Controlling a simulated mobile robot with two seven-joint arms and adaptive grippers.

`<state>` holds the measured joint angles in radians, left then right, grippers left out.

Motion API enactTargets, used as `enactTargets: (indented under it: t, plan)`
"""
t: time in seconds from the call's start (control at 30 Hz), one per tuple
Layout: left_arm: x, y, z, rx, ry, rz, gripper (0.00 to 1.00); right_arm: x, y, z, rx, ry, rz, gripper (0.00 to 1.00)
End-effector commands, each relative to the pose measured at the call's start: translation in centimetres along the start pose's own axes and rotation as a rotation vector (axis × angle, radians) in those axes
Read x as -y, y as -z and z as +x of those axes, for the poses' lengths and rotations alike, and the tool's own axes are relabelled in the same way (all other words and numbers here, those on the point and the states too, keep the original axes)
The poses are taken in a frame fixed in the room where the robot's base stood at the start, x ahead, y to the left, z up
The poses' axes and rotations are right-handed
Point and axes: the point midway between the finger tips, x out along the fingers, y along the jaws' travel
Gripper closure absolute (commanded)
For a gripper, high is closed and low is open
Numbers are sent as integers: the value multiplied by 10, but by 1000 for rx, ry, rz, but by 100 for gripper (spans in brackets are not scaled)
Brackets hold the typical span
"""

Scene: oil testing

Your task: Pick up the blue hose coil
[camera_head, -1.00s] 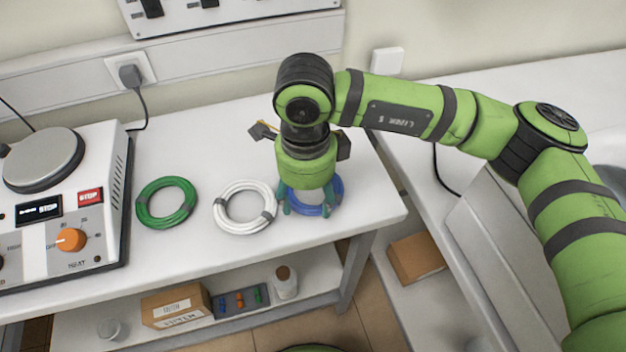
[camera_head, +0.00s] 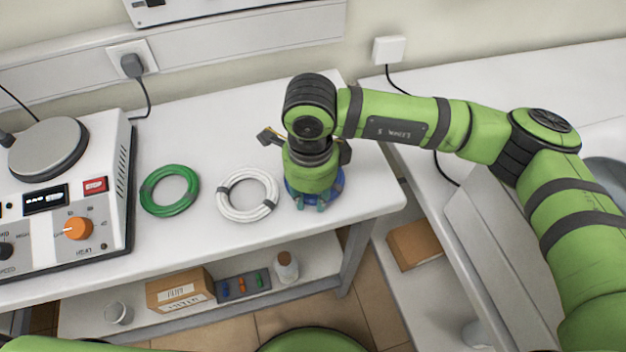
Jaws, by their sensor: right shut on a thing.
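The blue hose coil (camera_head: 338,183) is at the right end of a row of three coils on the white table. My right gripper (camera_head: 310,204) comes down from above and is shut on it. The gripper body and wrist hide most of the coil, so only parts of its rim show. I cannot tell whether the coil touches the table. My left gripper is not in view.
A white coil (camera_head: 222,196) lies just left of my right gripper, and a green coil (camera_head: 169,210) lies further left. A hotplate device (camera_head: 100,222) stands at the left. A shelf below holds a cardboard box (camera_head: 180,291) and a bottle (camera_head: 286,267).

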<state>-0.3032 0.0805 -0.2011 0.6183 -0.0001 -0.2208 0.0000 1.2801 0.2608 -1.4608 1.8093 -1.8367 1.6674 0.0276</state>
Motion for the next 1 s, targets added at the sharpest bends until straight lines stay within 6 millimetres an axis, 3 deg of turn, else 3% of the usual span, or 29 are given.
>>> enactTargets:
  t: [0.27, 0.4, 0.8, 1.0]
  plan:
    - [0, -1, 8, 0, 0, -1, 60, 1, -1, -13, 3, 3, 0, 100]
    - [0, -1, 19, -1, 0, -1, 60, 2, -1, -37, 3, 7, -1, 100]
    - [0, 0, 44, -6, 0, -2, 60, -66, 54, -90, 2, 6, -1, 100]
    - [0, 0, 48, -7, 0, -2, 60, -85, 69, -106, 1, 3, -1, 100]
